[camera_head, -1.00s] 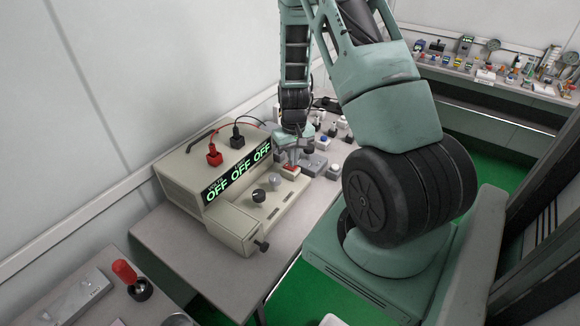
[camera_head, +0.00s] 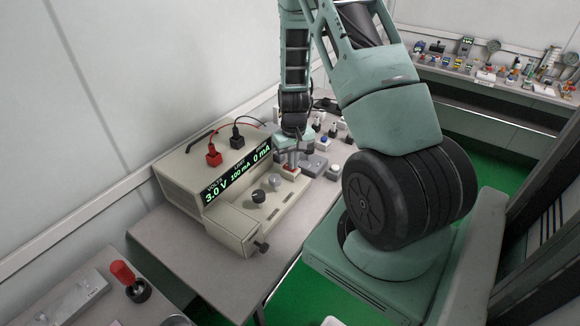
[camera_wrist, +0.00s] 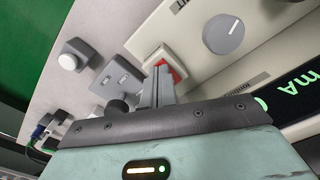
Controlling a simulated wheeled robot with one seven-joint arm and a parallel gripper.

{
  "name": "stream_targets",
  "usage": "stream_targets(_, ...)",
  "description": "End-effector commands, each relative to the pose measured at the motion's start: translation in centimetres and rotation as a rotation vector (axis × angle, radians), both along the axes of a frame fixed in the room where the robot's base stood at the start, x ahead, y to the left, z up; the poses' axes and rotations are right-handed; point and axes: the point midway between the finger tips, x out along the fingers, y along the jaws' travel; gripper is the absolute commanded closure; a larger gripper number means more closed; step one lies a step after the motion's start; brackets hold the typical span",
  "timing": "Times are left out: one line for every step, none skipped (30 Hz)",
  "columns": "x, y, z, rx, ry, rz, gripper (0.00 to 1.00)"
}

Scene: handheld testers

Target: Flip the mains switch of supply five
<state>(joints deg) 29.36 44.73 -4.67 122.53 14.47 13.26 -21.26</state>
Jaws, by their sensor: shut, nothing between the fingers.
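The power supply (camera_head: 178,172) is a beige box on the table, with a lit green display (camera_head: 236,177) reading 3.0 V, 100 mA, 0 mA. Its red rocker switch (camera_wrist: 170,72) sits in a pale frame near the end of the front ledge; it is partly hidden by my fingers in the wrist view. My gripper (camera_wrist: 161,72) is shut and empty, its fingertips right at the switch; I cannot tell whether they touch it. In the head view my gripper (camera_head: 291,163) is small, above the switch end of the supply.
Knobs (camera_head: 259,196) stand on the ledge beside the switch. Red (camera_head: 213,155) and black (camera_head: 238,141) plugs with leads are on top. Small grey boxes (camera_head: 313,165) stand close behind my gripper. A red-handled item (camera_head: 123,272) is at lower left.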

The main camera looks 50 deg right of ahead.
Motion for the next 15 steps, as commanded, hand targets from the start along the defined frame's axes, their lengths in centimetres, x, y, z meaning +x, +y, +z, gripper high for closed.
stream_targets(0.0, 0.0, 0.4, 0.0, -0.001, 0.0, 1.0)
stream_targets(0.0, 0.0, 0.6, 0.0, -0.001, 0.0, 1.0)
stream_targets(0.0, 0.0, 0.9, 0.0, -0.001, 0.0, 1.0)
stream_targets(0.0, 0.0, 1.1, 0.0, -0.001, 0.0, 1.0)
stream_targets(0.0, 0.0, 1.4, 0.0, -0.001, 0.0, 1.0)
stream_targets(0.0, 0.0, 1.7, 0.0, -0.001, 0.0, 1.0)
stream_targets(0.0, 0.0, 2.0, -0.001, -0.002, 0.0, 1.0)
stream_targets(0.0, 0.0, 2.2, -0.001, -0.002, 0.0, 1.0)
stream_targets(0.0, 0.0, 2.5, -0.001, -0.002, 0.0, 1.0)
stream_targets(0.0, 0.0, 2.7, -0.001, -0.002, 0.0, 1.0)
stream_targets(0.0, 0.0, 3.0, 0.0, -0.001, 0.0, 1.0)
stream_targets(0.0, 0.0, 3.3, 0.0, -0.001, 0.0, 1.0)
stream_targets(0.0, 0.0, 3.5, 0.0, -0.001, 0.0, 1.0)
stream_targets(0.0, 0.0, 3.7, 0.0, -0.001, 0.0, 1.0)
stream_targets(0.0, 0.0, 4.0, 0.0, -0.001, 0.0, 1.0)
